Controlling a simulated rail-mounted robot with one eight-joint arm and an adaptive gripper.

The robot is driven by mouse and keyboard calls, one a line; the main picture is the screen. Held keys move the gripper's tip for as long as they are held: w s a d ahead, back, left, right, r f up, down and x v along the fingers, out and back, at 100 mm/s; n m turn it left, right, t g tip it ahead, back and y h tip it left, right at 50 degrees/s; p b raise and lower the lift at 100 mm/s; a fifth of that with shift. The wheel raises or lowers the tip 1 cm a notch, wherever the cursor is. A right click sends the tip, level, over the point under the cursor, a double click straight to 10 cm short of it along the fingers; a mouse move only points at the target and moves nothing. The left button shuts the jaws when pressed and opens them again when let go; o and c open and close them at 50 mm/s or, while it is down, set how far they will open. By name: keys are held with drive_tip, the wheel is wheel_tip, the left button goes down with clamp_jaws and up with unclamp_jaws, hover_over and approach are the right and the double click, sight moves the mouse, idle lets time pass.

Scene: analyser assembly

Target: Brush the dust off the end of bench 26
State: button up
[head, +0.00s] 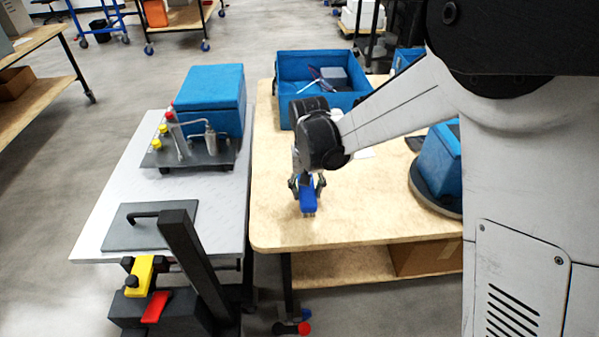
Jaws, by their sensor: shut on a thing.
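The wooden bench (285,233) has a pale top with a rounded near left corner. My gripper (305,186) points down over the near end of this bench. It is shut on a blue brush (307,198), whose lower end is at or just above the wood; I cannot tell whether it touches. No dust can be made out on the bench top at this size. No bench number is legible.
An open blue bin (301,66) with items stands at the bench's back. A blue container (437,165) sits on a round dark base at right. Left, a grey-topped table (112,200) holds a blue box (211,89), a fixture with bottles (185,152) and a dark plate (140,228).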

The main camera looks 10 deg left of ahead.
drive_tip(key=r, duration=0.2)
drive_tip(key=r+p, duration=0.1)
drive_tip(key=r, duration=0.1)
drive_tip(key=shift+d, duration=0.2)
drive_tip(key=shift+a+r+p, duration=0.1)
drive_tip(key=shift+r+p, duration=0.15)
drive_tip(key=shift+p, duration=0.05)
drive_tip(key=shift+r+p, duration=0.95)
drive_tip(key=shift+r, duration=1)
